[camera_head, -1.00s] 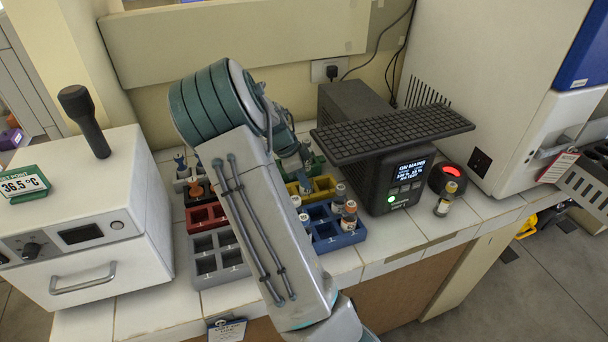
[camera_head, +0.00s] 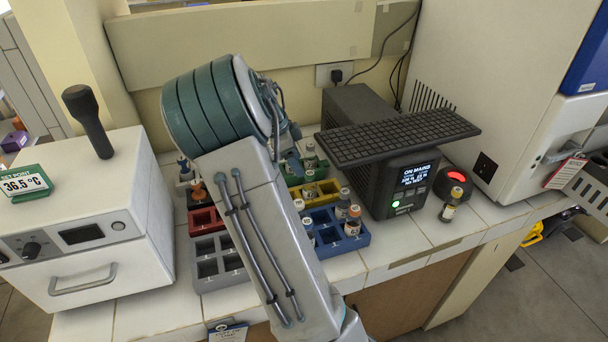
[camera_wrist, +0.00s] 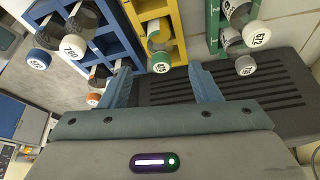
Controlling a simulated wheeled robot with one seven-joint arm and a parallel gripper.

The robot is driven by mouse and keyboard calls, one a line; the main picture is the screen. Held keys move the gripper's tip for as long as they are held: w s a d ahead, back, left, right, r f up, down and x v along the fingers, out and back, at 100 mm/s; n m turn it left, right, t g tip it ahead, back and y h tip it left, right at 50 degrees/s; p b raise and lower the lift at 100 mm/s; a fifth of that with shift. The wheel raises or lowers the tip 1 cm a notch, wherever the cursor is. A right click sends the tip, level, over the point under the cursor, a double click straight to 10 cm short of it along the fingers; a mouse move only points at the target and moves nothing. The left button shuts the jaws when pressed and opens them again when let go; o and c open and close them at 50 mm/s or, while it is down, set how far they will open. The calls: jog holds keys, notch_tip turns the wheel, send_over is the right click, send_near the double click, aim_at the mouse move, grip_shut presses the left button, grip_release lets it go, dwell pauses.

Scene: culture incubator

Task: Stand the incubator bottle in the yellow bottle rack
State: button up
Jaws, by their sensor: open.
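The yellow bottle rack (camera_head: 328,187) stands among the coloured racks on the bench, partly hidden by my arm. It also shows at the top of the wrist view (camera_wrist: 178,22). A bottle with a green cap (camera_wrist: 159,60) stands in one of its cells; in the head view this bottle (camera_head: 309,187) looks upright. My gripper (camera_wrist: 160,72) is open, with its two fingers apart on either side of the bottle's cap in the wrist picture. I see no contact between the fingers and the bottle. The gripper is mostly hidden behind my arm in the head view.
A blue rack (camera_head: 330,243) holding several bottles is in front of the yellow one; a green rack (camera_wrist: 214,25) with bottles is behind. The dark power unit (camera_head: 380,185) with its ribbed top stands close on the right. A lone bottle (camera_head: 450,203) stands beside a red-lit button.

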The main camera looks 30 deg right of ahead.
jog(key=s+a+r+n+t+y, duration=0.2)
jog(key=s+a+r+n, duration=0.1)
jog(key=s+a+n, duration=0.35)
jog(key=s+a+r+n+t+y, duration=0.1)
jog(key=s+a+r+n+y, duration=0.1)
jog(key=s+a+r+n, duration=0.4)
jog(key=s+a+f+n+t, duration=0.2)
jog(key=s+a+f+n, duration=0.1)
jog(key=s+a+n, duration=0.6)
jog(key=shift+s+f+n, duration=0.15)
jog(key=shift+s+n, duration=0.65)
jog(key=shift+n, duration=0.15)
